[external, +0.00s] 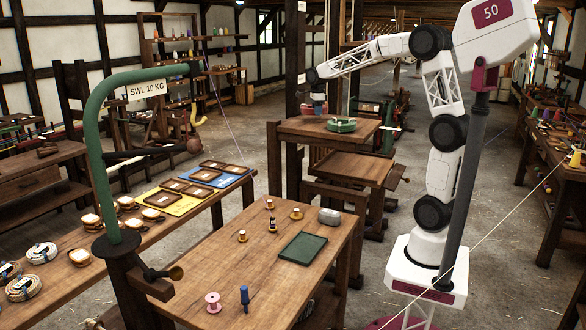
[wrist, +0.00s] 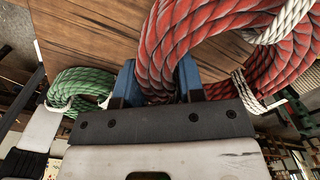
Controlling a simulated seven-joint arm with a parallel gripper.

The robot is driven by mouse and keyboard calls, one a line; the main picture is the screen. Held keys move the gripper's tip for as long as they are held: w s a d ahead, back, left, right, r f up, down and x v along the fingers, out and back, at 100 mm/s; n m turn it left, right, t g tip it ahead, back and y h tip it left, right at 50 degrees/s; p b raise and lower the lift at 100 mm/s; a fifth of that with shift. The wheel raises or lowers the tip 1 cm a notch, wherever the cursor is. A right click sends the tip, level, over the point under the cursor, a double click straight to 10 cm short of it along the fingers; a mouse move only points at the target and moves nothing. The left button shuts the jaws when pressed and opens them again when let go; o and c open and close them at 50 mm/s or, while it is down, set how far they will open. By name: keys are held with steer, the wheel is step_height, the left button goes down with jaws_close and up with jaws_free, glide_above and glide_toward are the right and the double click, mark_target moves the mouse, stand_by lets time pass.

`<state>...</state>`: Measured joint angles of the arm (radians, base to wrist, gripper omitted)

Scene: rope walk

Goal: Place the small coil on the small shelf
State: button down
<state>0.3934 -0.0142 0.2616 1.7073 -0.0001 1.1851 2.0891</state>
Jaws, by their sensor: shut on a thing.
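A red rope coil with white ties (wrist: 170,45) fills the upper right of the wrist view. My gripper (wrist: 158,84), with blue fingers, is shut on its rope. In the external view the red coil (external: 314,109) hangs at my gripper (external: 316,98), at the back of a wooden stand. A green coil with pale ties (external: 341,125) lies on the stand's upper top (external: 300,130); it also shows at the left of the wrist view (wrist: 80,88). A lower wooden shelf (external: 350,168) is in front. I cannot tell whether the red coil touches wood.
A dark post (external: 295,60) rises behind the stand. The front table (external: 240,275) holds a green tray (external: 302,248), spools and a grey lump. A green hook stand (external: 98,150) is at left. The lower shelf looks bare.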

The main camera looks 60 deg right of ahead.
steer(key=shift+f, duration=1.75)
steer(key=shift+f, duration=0.1)
steer(key=c, duration=0.7)
jaws_free()
steer(key=shift+c, duration=0.2)
steer(key=shift+r, duration=6.1)
